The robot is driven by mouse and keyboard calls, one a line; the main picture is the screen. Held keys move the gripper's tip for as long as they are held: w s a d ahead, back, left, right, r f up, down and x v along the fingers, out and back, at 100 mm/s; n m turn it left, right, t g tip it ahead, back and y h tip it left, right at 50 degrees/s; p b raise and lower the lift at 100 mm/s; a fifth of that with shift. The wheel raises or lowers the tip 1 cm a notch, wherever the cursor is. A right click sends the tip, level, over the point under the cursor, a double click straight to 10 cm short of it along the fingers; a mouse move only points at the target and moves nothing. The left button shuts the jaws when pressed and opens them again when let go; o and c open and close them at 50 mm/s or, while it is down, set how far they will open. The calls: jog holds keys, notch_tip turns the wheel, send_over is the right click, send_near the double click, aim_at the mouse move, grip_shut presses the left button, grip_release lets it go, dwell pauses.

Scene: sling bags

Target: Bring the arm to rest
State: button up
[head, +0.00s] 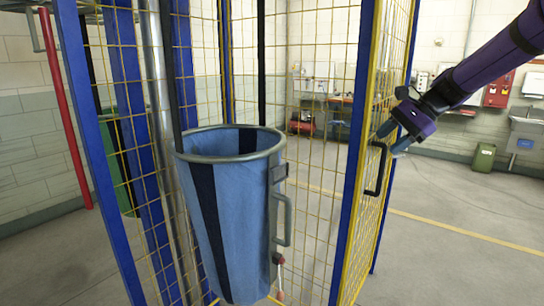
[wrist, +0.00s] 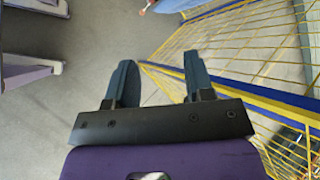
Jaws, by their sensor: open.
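My gripper (head: 389,139) is at the upper right in the head view, at the end of my purple arm. It is beside the yellow mesh door of the blue-framed cage, near the door's black handle (head: 376,168). In the wrist view my gripper (wrist: 159,80) shows two separated dark fingers with nothing between them but floor and a cage edge. A blue sling bag (head: 228,215) with dark stripes and a grey rim hangs upright inside the cage, left of my gripper and apart from it.
The yellow mesh panel (wrist: 245,50) fills the right side of the wrist view, close to my right finger. A red pole (head: 66,110) stands at the far left. A green bin (head: 483,157) and a sink (head: 525,135) are at the back right.

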jog(key=s+n+t+h, duration=0.3)
jog(key=s+n+h, duration=0.5)
jog(key=s, duration=2.6)
jog(key=n, duration=0.4)
jog(key=shift+s+d+f, duration=0.15)
jog(key=shift+d, duration=0.25)
